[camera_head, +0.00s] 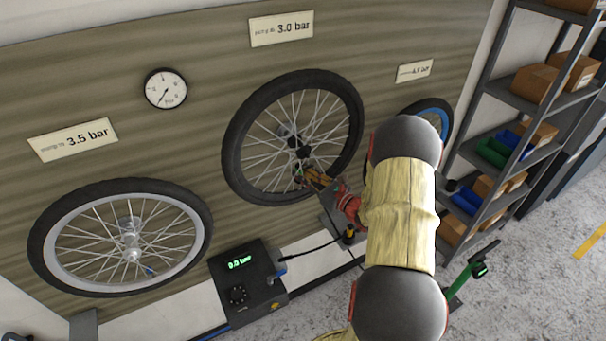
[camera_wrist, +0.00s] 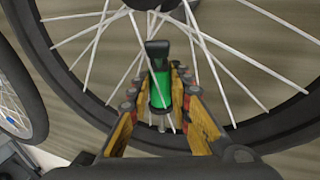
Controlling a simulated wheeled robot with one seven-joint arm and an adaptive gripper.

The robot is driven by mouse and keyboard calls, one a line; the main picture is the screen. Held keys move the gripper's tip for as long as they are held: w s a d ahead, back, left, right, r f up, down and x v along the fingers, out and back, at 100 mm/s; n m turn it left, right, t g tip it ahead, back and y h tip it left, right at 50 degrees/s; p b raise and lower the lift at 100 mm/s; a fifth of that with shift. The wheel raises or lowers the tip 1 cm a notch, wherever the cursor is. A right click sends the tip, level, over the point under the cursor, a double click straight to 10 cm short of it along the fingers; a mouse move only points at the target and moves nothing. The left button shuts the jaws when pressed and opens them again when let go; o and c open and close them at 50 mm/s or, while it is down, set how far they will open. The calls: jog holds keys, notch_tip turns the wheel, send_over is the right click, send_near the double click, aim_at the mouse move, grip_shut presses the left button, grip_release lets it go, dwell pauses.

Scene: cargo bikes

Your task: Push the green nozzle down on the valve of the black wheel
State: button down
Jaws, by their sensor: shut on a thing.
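The black wheel (camera_head: 237,140) is mounted upright on the wood-patterned wall panel, below a 3.0 bar sign. My gripper (camera_head: 306,178) reaches in front of its lower spokes. In the wrist view, my gripper (camera_wrist: 160,80) is shut on the green nozzle (camera_wrist: 160,92), between its yellow fingers. The nozzle has a dark top part pointing towards the hub side, and spokes run close on both sides. The black tyre (camera_wrist: 70,95) shows at the left.
A silver-rimmed wheel (camera_head: 52,225) is at the left and a blue-rimmed wheel (camera_head: 443,117) at the right, partly behind my arm. A black pump box (camera_head: 250,285) reading 0.0 bar stands below.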

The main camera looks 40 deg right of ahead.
jog(key=shift+f+b, duration=0.3)
jog(key=shift+f, duration=0.05)
dwell(0.7)
dwell(0.3)
jog(key=c, duration=1.6)
grip_release()
jog(key=shift+o, duration=0.7)
jog(key=s, duration=1)
jog(key=shift+d, duration=0.3)
